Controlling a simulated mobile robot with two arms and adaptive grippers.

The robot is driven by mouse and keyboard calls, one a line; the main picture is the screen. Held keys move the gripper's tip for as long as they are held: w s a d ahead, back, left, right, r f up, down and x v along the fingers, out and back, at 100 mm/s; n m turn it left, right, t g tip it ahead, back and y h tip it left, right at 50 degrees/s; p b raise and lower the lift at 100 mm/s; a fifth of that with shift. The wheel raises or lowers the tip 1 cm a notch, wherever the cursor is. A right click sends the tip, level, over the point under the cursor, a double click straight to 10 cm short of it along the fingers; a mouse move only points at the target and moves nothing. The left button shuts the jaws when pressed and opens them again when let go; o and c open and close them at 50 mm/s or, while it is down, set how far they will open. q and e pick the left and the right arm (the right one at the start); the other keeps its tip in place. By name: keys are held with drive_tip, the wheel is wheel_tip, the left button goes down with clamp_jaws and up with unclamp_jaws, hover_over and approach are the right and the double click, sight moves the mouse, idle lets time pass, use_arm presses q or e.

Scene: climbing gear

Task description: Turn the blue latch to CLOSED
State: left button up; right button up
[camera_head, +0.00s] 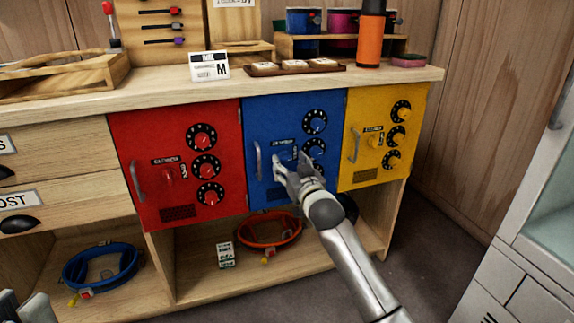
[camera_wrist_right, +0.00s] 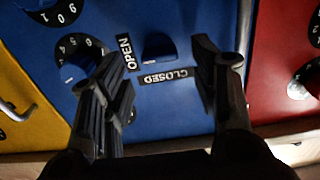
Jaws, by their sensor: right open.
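The blue door (camera_head: 252,120) is the middle one of three coloured doors under the counter. In the right wrist view the dark blue latch (camera_wrist_right: 160,47) sits beside the OPEN label (camera_wrist_right: 125,53) and the CLOSED label (camera_wrist_right: 166,76); I cannot tell which one it points to. My right gripper (camera_head: 286,170) is open in front of the blue door. In the wrist view its fingers (camera_wrist_right: 158,58) stand on either side of the latch, apart from it. In the head view the gripper partly covers the latch area. A grey part of my left gripper (camera_head: 28,308) shows at the bottom left corner.
Dials (camera_head: 315,122) sit right of the latch, and a door handle (camera_head: 258,160) to its left. A red door (camera_head: 135,125) and a yellow door (camera_head: 360,105) flank the blue one. An orange harness (camera_head: 270,230) lies on the shelf below.

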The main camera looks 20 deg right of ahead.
sight(285, 158)
drive_tip(key=shift+w+b, duration=0.35)
drive_tip(key=shift+w, duration=1.05)
drive_tip(key=shift+c, duration=0.5)
drive_tip(key=c, duration=0.9)
